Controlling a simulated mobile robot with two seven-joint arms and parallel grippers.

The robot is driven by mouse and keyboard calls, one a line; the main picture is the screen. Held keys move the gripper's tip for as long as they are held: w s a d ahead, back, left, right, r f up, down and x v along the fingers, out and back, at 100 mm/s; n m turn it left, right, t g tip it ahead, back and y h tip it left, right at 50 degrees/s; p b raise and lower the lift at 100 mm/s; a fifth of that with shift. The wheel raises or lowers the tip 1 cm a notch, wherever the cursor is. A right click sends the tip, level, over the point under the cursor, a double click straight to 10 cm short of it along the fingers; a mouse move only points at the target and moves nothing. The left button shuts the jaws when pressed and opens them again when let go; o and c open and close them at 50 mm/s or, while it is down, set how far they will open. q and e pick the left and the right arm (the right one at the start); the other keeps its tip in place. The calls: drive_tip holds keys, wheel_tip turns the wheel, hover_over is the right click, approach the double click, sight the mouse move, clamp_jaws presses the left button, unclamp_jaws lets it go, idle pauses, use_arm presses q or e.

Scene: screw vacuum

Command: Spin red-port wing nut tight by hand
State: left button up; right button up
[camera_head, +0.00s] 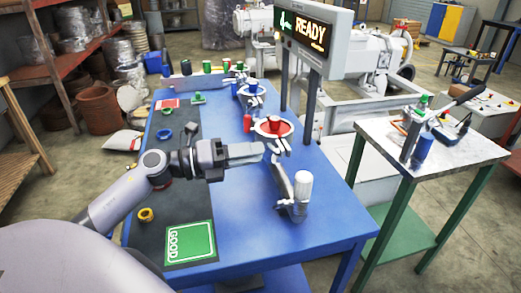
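The red port (273,127) is a round red disc in a grey ring on the blue table (235,205). Grey clamp hardware (283,146) shows at its lower right edge; I cannot make out the wing nut itself. My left gripper (261,151) reaches in from the left, just below and left of the red port, with its pale fingers pointing right toward the hardware. The fingers overlap from this angle, so their gap and any contact are unclear. My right gripper is not in view.
A grey fitting with a white cap (303,186) stands right of my gripper. A blue port (250,89) lies behind. A green GOOD card (190,243) and small coloured rings lie on the dark mat (150,205). The READY display (312,35) stands behind. The front right tabletop is clear.

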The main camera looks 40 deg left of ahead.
sight(274, 153)
use_arm(q)
drive_tip(key=shift+x, duration=1.15)
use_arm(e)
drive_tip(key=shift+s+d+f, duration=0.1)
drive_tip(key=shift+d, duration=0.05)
use_arm(q)
drive_tip(key=shift+c, duration=0.3)
clamp_jaws()
